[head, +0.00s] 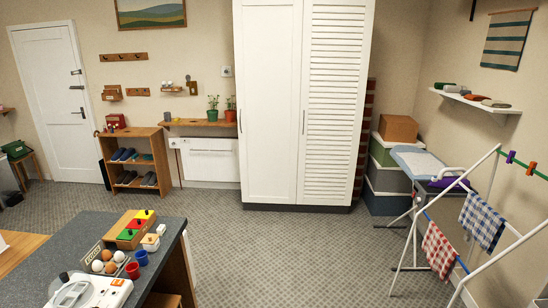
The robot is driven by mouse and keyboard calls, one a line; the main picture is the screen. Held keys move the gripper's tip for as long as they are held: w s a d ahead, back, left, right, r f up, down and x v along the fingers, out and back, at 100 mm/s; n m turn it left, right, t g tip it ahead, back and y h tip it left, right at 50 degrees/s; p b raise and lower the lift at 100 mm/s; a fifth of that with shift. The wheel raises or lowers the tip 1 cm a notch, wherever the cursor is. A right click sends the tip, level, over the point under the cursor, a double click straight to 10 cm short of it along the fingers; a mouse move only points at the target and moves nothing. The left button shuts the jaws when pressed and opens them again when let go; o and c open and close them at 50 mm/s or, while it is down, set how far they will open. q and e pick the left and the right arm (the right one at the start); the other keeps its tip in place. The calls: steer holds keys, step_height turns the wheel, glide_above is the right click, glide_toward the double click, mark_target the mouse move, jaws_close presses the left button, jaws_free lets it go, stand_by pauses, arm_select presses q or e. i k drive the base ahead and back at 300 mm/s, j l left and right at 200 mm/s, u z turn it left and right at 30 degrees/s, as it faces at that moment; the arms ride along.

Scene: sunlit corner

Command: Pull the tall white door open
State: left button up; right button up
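A tall white cabinet fills the back centre in the head view. Its left door (269,80) is plain panelled with a thin dark handle (241,120) near its left edge. Its right door (334,100) is louvred, with a thin dark handle (303,121) near its left edge. Both look shut. A white panelled room door (47,105) stands in the far left wall, with a dark lever handle (80,112) on its right side. It also looks shut. I cannot tell which one the task means. Neither of my grippers is in view.
Grey patterned carpet (290,250) lies clear before the cabinet. A dark-topped counter (40,270) with small items stands front left. A shoe rack (135,160) stands right of the room door. A drying rack (465,190) with cloths and stacked boxes (385,180) occupy the right.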

mark_target(268, 33)
steer(key=i, duration=2.2)
steer(key=i+u, duration=0.1)
steer(key=i, duration=1)
steer(key=i+u, duration=0.15)
steer(key=i, duration=0.95)
